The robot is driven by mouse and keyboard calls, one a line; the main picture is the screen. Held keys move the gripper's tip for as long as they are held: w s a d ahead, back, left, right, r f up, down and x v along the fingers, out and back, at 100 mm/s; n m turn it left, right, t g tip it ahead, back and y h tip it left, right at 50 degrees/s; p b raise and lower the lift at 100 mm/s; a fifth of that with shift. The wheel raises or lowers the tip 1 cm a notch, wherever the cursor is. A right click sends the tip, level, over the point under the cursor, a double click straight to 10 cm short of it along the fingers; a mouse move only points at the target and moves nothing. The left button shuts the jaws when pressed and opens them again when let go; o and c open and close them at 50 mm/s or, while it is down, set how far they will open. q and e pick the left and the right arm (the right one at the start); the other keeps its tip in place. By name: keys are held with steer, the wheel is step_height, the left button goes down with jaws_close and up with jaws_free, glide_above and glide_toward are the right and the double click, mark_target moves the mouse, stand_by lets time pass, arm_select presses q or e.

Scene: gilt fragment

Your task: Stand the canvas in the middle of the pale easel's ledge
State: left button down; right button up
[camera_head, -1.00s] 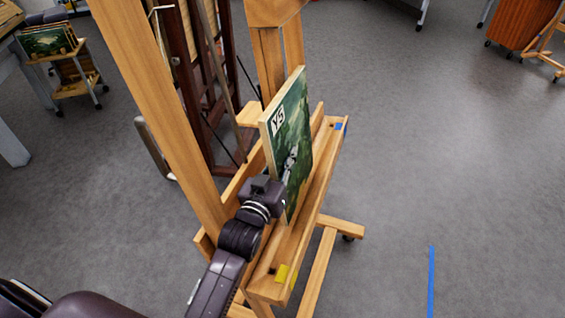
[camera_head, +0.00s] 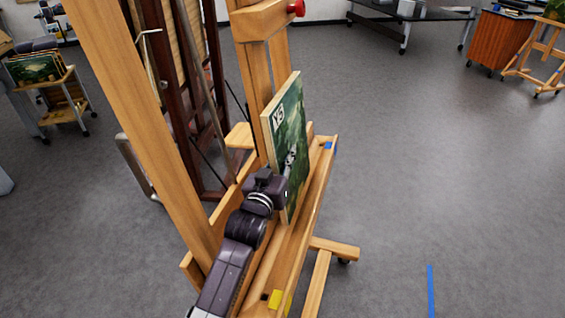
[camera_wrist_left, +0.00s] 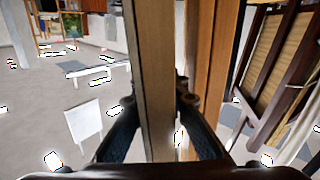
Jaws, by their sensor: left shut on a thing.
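The canvas (camera_head: 291,130) is a green painted panel with a pale wooden edge and a white "Y5" label. It is upright at the ledge (camera_head: 318,190) of the pale easel (camera_head: 257,80), around the ledge's middle. My left gripper (camera_head: 284,188) is shut on the canvas's near edge, low down. In the left wrist view the canvas edge (camera_wrist_left: 153,80) runs upright between the two fingers (camera_wrist_left: 160,125). The gripper hides part of the canvas's lower edge, so I cannot tell whether it touches the ledge. My right gripper is not in view.
Yellow tape (camera_head: 279,299) marks the ledge's near end and blue tape (camera_head: 330,145) its far end. A dark red easel (camera_head: 180,90) stands behind at left. A cart with paintings (camera_head: 50,90) is further left. The floor at right is open, with a blue tape strip (camera_head: 431,290).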

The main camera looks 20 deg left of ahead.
arm_select(q)
steer(key=a+f+b, duration=0.1)
steer(key=a+f, duration=0.1)
steer(key=shift+s+f+b, duration=0.1)
steer(key=shift+f+b, duration=0.3)
steer(key=shift+f, duration=0.1)
steer(key=c, duration=2)
jaws_free()
steer(key=shift+a, duration=0.15)
steer(key=shift+o, duration=0.9)
steer(key=shift+a+f, duration=0.1)
steer(key=shift+a, duration=0.1)
steer(key=shift+d, duration=0.15)
steer(key=s, duration=0.8)
